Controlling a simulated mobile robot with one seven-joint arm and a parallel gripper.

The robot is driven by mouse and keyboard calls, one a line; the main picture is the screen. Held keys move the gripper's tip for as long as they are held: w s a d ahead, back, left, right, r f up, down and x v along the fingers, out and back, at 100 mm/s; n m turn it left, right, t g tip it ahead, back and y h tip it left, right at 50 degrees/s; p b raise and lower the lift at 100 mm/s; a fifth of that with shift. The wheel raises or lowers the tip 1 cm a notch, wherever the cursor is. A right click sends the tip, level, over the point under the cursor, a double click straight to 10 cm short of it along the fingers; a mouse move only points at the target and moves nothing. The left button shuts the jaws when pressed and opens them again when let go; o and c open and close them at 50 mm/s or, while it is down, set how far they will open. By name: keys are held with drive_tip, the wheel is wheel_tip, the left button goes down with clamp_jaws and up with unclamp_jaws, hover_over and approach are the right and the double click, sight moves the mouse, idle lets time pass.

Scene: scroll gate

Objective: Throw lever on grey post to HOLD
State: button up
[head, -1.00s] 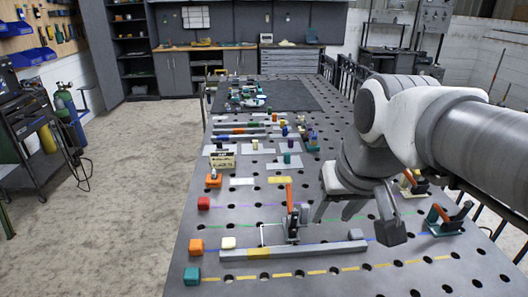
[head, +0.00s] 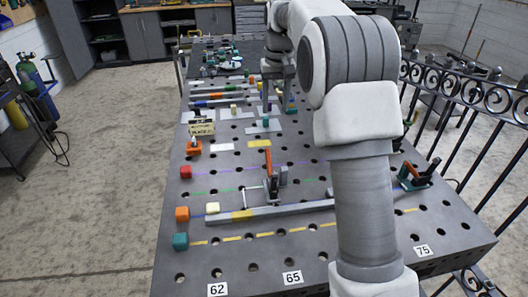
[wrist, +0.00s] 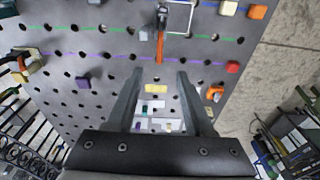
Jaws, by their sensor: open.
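A lever with an orange handle (head: 268,163) stands on a grey fixture (head: 281,178) in the middle of the table; its handle points up in the head view. In the wrist view the orange handle (wrist: 160,47) and its metal base (wrist: 163,20) are above my fingertips. My gripper (head: 278,108) is over the far part of the table, beyond the lever and apart from it. In the wrist view my gripper (wrist: 160,73) is open and empty, with a yellow plate (wrist: 156,88) below between its fingers. I cannot read any HOLD mark.
A long grey bar (head: 300,209) lies in front of the lever. Another lever on a teal base (head: 415,178) stands at the right. An orange-based piece (head: 193,148) and a small sign (head: 201,128) are at the left. Coloured cubes (head: 180,241) line the left edge.

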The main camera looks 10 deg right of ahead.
drive_tip(key=g+p, duration=0.1)
hover_over(268, 162)
drive_tip(key=w, duration=0.2)
wheel_tip(268, 162, down, 9)
drive_tip(key=f, duration=1.2)
drive_tip(key=f+p, duration=0.1)
drive_tip(key=f, duration=0.5)
drive_tip(key=shift+s+d, duration=0.15)
drive_tip(key=shift+d, duration=0.1)
clamp_jaws()
